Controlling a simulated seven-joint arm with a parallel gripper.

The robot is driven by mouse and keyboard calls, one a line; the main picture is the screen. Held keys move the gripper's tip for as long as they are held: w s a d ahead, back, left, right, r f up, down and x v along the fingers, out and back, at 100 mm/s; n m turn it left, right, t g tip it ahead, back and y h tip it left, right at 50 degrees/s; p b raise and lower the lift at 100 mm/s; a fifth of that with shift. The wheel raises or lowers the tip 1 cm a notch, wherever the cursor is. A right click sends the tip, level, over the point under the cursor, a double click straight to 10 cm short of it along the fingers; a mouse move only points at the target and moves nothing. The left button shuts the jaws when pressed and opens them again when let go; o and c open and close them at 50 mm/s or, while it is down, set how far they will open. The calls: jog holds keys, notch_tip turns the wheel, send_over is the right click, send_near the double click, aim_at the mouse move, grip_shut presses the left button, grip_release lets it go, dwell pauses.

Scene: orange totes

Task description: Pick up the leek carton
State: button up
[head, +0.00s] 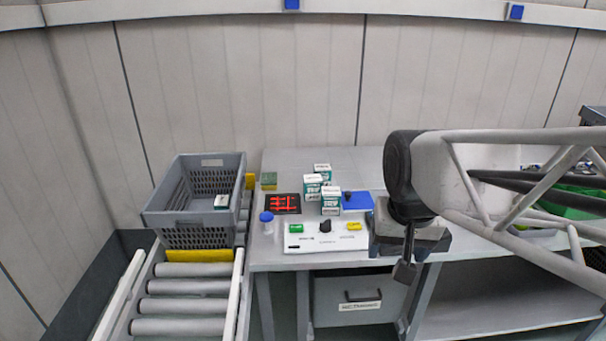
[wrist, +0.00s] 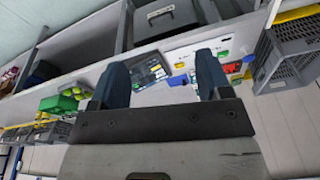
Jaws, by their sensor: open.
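Three white-and-green cartons stand grouped on the grey table in the head view: a front one (head: 331,199), one behind its left side (head: 313,184) and one at the back (head: 322,169). Another similar carton (head: 222,201) lies in the grey crate (head: 193,217). Their labels are too small to read, so I cannot tell which is the leek carton. My gripper (head: 405,270) hangs near the table's front edge, right of the cartons and apart from them. In the wrist view my gripper (wrist: 160,78) has its two fingers spread, with nothing held between them.
A white panel (head: 326,243) with a black knob lies in front of the cartons. A blue-lidded jar (head: 266,224), a black-and-red mat (head: 283,203) and a blue block (head: 357,201) are nearby. The crate stands on a roller conveyor (head: 180,306). A green bin (head: 575,202) is at right.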

jog(key=w+a+r+m, duration=0.15)
jog(key=w+m, duration=0.25)
jog(key=w, duration=1.3)
jog(key=m+g, duration=0.2)
jog(key=m, duration=0.9)
send_over(313, 178)
jog(key=f, duration=1.1)
jog(key=s+f, duration=0.1)
jog(key=f, duration=0.5)
jog(key=shift+f, duration=0.2)
jog(key=shift+w+a+f, duration=0.1)
jog(key=shift+w+f, duration=0.3)
jog(key=shift+w, duration=0.1)
jog(key=shift+f, duration=0.1)
jog(key=shift+f, duration=1.2)
jog(key=shift+f, duration=0.15)
